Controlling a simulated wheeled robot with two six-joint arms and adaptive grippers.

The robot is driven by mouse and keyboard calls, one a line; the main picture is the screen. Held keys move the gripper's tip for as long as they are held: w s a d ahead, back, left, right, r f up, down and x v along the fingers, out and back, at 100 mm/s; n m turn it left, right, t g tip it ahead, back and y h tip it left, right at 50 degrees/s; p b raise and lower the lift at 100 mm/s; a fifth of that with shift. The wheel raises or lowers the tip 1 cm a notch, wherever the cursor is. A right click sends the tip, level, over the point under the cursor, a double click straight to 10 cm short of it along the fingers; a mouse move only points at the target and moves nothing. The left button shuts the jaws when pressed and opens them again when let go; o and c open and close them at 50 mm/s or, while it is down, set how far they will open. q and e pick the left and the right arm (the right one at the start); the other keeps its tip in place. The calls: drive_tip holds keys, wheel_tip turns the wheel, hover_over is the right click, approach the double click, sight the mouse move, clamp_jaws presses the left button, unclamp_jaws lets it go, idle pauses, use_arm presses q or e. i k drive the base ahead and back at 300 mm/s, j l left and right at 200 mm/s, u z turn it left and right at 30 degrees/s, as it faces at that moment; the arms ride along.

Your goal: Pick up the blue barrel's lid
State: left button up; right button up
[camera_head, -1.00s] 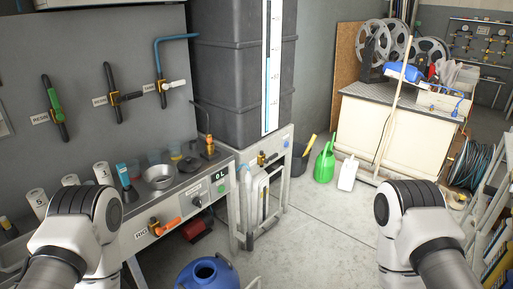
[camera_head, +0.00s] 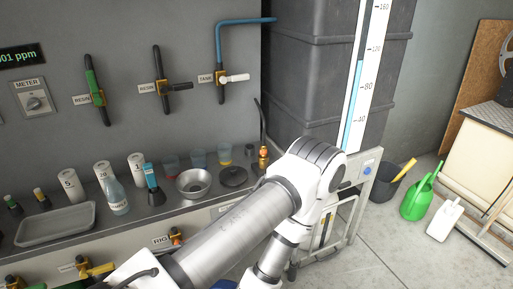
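A small sliver of blue (camera_head: 224,284) shows at the bottom edge, mostly behind my arm; it may be the blue barrel, but too little shows to be sure. A dark round disc (camera_head: 233,176) with a small raised middle lies flat on the grey counter, right of a metal bowl; it looks like a lid, but I cannot tell if it is the barrel's. One arm of mine comes in from the lower left and bends down at its elbow. Neither gripper is in view.
The counter holds a metal bowl (camera_head: 194,183), a tray (camera_head: 56,223), a bottle (camera_head: 116,197) and several cups. A dark tank (camera_head: 310,90) stands behind. A green watering can (camera_head: 416,200) and white jug (camera_head: 444,220) stand on the floor at right. Floor between is clear.

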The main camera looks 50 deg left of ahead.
sight(231, 175)
drive_tip(key=i+l+u, duration=0.15)
drive_tip(key=i+u, duration=0.15)
drive_tip(key=u, duration=0.2)
drive_tip(key=i+l+u, duration=0.25)
drive_tip(key=u, duration=0.2)
drive_tip(key=i+l+u, duration=0.3)
drive_tip(key=u, duration=0.2)
drive_tip(key=i+l+u, duration=0.15)
drive_tip(key=l+u, duration=0.35)
